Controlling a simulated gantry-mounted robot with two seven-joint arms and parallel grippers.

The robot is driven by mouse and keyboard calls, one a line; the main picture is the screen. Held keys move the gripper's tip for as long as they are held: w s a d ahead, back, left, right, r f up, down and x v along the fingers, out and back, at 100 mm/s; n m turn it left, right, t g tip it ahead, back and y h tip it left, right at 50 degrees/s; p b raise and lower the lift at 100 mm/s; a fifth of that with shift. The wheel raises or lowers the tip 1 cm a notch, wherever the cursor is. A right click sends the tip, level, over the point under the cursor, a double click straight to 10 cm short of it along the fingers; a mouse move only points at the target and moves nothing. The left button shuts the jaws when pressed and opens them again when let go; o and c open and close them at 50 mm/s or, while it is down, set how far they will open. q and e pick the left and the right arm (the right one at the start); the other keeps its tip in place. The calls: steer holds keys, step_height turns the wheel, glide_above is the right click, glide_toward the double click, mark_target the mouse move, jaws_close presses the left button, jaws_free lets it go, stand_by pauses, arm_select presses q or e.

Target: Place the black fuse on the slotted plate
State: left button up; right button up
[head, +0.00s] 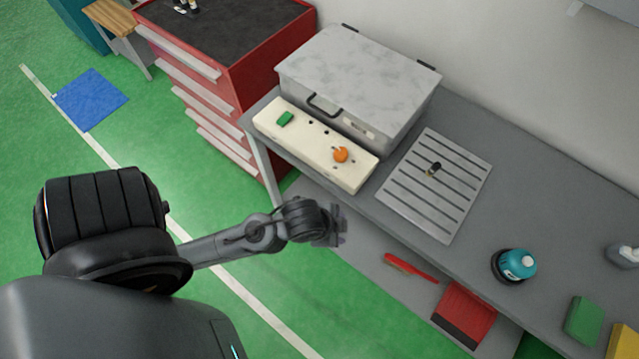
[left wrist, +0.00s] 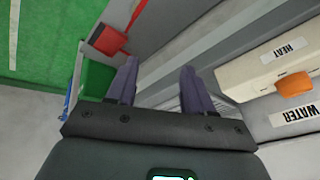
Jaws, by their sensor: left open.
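The slotted plate (head: 455,218) lies on the grey bench in the head view, a pale panel with several dark slots. A small black object with a light band, which looks like the black fuse (head: 434,168), is on the upper middle of the plate. My left gripper (head: 341,226) is in front of the bench edge, left of the plate and apart from it. In the left wrist view its two fingers (left wrist: 155,85) are spread with nothing between them. My right gripper is in neither view.
A cream panel (head: 362,176) with a green switch and orange knob (head: 341,155) stands before the grey lidded box (head: 350,80). A red brush (head: 411,268) and dustpan (head: 464,314) lie below.

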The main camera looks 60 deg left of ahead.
arm_select(q)
steer(key=s+n, duration=0.1)
steer(key=s+n+g, duration=0.1)
steer(key=s+n, duration=0.2)
steer(key=n, duration=0.1)
steer(key=shift+s+a+g, duration=0.3)
steer(key=shift+a, duration=0.1)
